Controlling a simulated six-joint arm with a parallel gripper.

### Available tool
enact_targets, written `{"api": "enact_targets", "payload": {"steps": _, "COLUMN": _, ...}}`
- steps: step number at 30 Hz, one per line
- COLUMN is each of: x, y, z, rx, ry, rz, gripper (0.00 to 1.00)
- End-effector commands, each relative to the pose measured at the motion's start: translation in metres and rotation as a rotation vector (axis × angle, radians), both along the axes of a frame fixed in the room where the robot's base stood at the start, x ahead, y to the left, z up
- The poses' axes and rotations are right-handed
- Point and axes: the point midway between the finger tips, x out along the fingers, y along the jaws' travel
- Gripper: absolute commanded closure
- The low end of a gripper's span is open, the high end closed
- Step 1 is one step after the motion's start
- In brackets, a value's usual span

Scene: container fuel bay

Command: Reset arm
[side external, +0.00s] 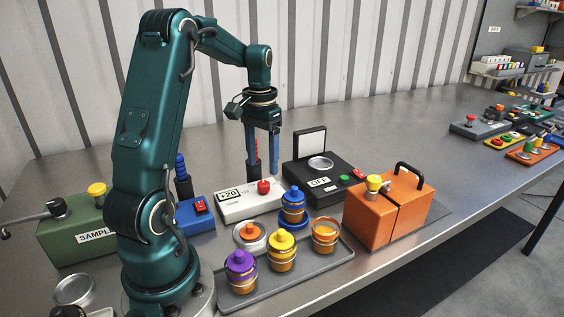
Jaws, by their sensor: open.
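My green arm stands at the left of the bench, its forearm reaching right. My gripper (263,160) points down over the back middle of the bench, behind the white box with the "+20" display (250,201). Its jaws are open. A dark and red upright piece (257,150) shows between or behind the fingers; I cannot tell how far it is from them. The gripper does not visibly hold anything.
A grey tray (333,262) holds jars with purple, yellow and orange parts. A blue-capped jar (293,204) stands behind it. An orange case (375,222) stands right, a green "SAMPLE" box (70,240) left.

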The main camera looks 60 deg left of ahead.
Motion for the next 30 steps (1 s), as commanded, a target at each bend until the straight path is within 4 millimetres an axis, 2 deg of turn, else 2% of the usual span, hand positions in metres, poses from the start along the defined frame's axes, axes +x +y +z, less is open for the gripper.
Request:
{"api": "enact_targets", "payload": {"steps": 6, "x": 0.003, "y": -0.003, "z": 0.001, "rx": 0.002, "ry": -0.002, "rz": -0.013, "gripper": 0.34}}
{"api": "enact_targets", "payload": {"steps": 10, "x": 0.015, "y": -0.02, "z": 0.022, "rx": 0.046, "ry": -0.053, "rz": -0.085, "gripper": 0.34}}
{"api": "enact_targets", "payload": {"steps": 15, "x": 0.019, "y": -0.071, "z": 0.058, "rx": 0.105, "ry": -0.142, "rz": -0.227, "gripper": 0.34}}
{"api": "enact_targets", "payload": {"steps": 21, "x": 0.001, "y": -0.132, "z": 0.084, "rx": 0.148, "ry": -0.255, "rz": -0.356, "gripper": 0.34}}
{"api": "enact_targets", "payload": {"steps": 26, "x": -0.024, "y": -0.172, "z": 0.092, "rx": 0.16, "ry": -0.347, "rz": -0.437, "gripper": 0.34}}
{"api": "enact_targets", "payload": {"steps": 30, "x": -0.051, "y": -0.199, "z": 0.088, "rx": 0.154, "ry": -0.425, "rz": -0.488, "gripper": 0.34}}
